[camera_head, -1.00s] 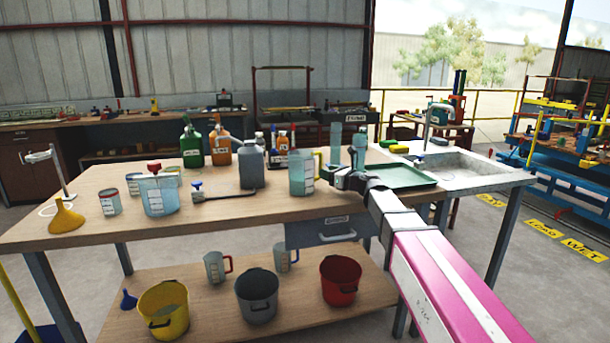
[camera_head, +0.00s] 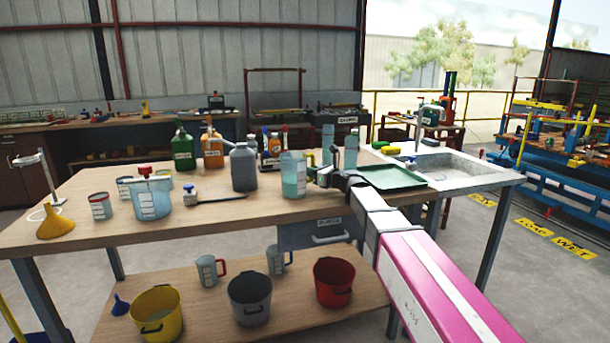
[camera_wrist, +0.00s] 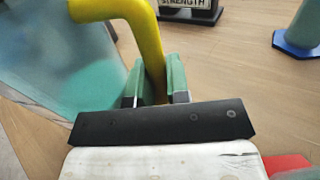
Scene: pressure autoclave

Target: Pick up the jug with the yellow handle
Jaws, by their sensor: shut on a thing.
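The jug with the yellow handle (camera_head: 293,178) is a clear, bluish measuring jug at the front middle of the workbench. It looks upright and appears to rest on the bench top. My gripper (camera_head: 317,173) reaches in from the right at the jug's handle side. In the wrist view, the green fingertips of my gripper (camera_wrist: 155,84) are shut on the lower part of the yellow handle (camera_wrist: 149,42). The jug's body (camera_wrist: 62,62) fills the left of that view. In the head view my gripper hides most of the handle.
A green tray (camera_head: 412,184) and a sink (camera_head: 455,171) are to the right. A grey bottle (camera_head: 243,168) stands left behind the jug, and tall bluish bottles (camera_head: 350,150) stand behind my gripper. A jug with a red lid (camera_head: 150,197) is further left. Bare bench lies in front.

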